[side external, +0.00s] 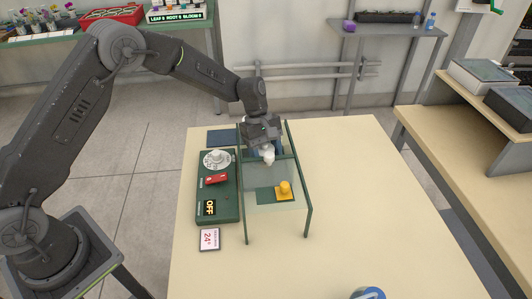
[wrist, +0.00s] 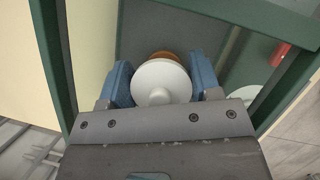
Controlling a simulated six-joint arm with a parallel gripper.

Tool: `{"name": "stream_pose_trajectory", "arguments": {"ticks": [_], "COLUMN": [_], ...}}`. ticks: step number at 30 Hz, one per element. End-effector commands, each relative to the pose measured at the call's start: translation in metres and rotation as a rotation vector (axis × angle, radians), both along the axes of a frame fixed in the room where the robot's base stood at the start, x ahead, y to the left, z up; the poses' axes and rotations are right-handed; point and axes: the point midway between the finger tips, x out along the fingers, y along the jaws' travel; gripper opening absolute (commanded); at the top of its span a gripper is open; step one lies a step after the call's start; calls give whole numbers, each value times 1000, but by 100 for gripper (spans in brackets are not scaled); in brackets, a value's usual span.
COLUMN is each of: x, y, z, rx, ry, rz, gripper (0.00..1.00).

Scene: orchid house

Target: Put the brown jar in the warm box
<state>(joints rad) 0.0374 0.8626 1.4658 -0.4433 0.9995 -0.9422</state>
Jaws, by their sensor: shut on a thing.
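My gripper (side external: 264,146) is shut on the brown jar. In the wrist view the jar's round white lid (wrist: 160,82) sits between the two blue fingers (wrist: 161,84), with a strip of its brown body (wrist: 163,55) behind. In the side view a small white shape (side external: 268,155), likely the lid, shows below the gripper; the brown body is hidden there. The warm box (side external: 307,208) has a dark green frame and clear walls. My gripper is at its back part, between the green side rails. Whether the jar touches the floor cannot be told.
Left of the box is a green panel (side external: 228,207) with a white dial, a red switch and an OFF sign. The table's right side is mostly clear.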

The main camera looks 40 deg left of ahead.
Motion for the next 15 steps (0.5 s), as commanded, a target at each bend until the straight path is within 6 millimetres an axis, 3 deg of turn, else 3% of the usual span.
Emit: {"name": "stream_pose_trajectory", "arguments": {"ticks": [12, 13, 15], "x": [0, 0, 0], "y": [0, 0, 0], "z": [-7, -7, -7], "rx": [0, 0, 0], "ry": [-1, -1, -1], "rz": [-1, -1, -1], "gripper": [30, 59, 66]}}
